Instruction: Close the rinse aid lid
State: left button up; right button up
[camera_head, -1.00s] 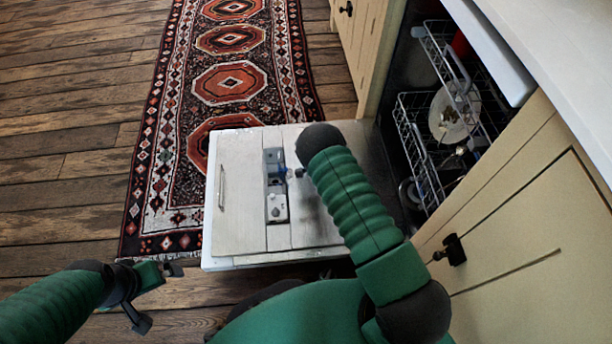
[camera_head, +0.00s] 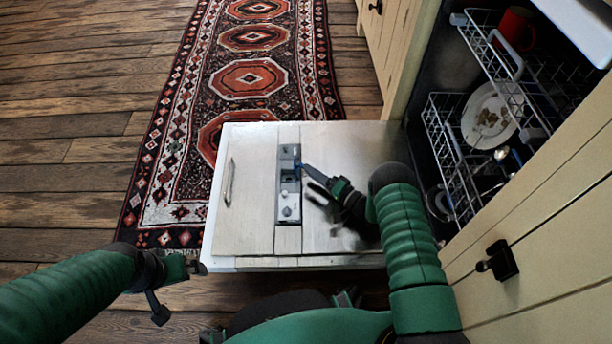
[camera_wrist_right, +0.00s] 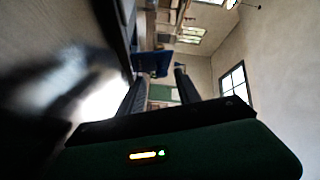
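The dishwasher door (camera_head: 255,215) lies open and flat. The grey dispenser panel (camera_head: 289,212) is set in it. A small blue rinse aid lid (camera_head: 297,165) shows near the panel's far right side. It looks raised in the right wrist view (camera_wrist_right: 150,62), ahead of the fingertips. My right gripper (camera_head: 306,176) is open and empty at the panel's right edge, its upper finger close to the lid; I cannot tell whether they touch. My left gripper (camera_head: 180,288) is open and empty, left of the door's near corner.
The dishwasher racks (camera_head: 455,150) at the right hold a plate (camera_head: 488,115) and a red cup (camera_head: 516,28). A cream cabinet front (camera_head: 550,250) bounds the near right. A patterned rug (camera_head: 165,190) lies beyond and left of the door. Open wooden floor is at the left.

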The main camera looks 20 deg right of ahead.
jog(key=b+x, duration=0.1)
jog(key=x, duration=0.1)
jog(key=shift+w+a+f, duration=0.1)
jog(key=shift+w+a, duration=0.05)
jog(key=shift+w, duration=0.1)
jog(key=shift+w+a+r, duration=0.15)
jog(key=shift+w+r, duration=0.05)
jog(key=shift+c, duration=0.3)
grip_shut()
